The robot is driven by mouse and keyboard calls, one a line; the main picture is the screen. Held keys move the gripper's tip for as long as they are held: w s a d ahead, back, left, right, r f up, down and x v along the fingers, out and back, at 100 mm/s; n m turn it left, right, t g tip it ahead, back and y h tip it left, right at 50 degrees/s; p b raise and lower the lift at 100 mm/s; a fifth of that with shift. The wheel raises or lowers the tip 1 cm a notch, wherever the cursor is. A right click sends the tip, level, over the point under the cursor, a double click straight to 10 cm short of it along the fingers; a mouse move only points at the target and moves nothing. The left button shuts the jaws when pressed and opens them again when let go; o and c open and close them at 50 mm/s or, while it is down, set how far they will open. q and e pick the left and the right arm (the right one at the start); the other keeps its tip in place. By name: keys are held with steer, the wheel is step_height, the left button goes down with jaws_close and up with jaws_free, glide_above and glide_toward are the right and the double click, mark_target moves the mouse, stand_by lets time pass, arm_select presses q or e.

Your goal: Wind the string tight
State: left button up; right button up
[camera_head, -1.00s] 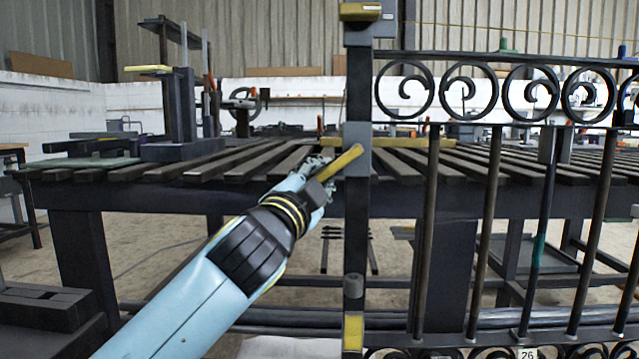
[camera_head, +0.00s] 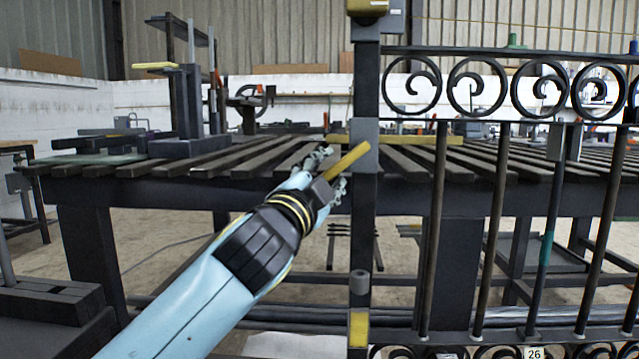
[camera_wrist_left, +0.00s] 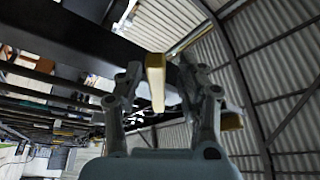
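A yellow lever handle (camera_head: 345,163) sticks out to the lower left from a grey lock box (camera_head: 364,146) on the dark gate post (camera_head: 363,220). My left gripper (camera_head: 331,171) is at the free end of this handle. In the left wrist view, the yellow handle (camera_wrist_left: 156,82) stands between the two fingers of my left gripper (camera_wrist_left: 165,88). The fingers are spread, with gaps on both sides of the handle. My right gripper is in neither view.
The dark iron gate (camera_head: 500,190) with scrolls and upright bars fills the right side. A slatted workbench (camera_head: 120,176) stands behind it, with a dark fixture (camera_head: 190,105) on its left. A black stand (camera_head: 45,305) is at the lower left.

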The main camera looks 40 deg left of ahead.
arm_select(q)
steer(key=v, duration=1.1)
steer(key=shift+s, duration=0.3)
steer(key=shift+d+f, duration=0.1)
steer(key=shift+f, duration=0.05)
steer(key=shift+c, duration=0.4)
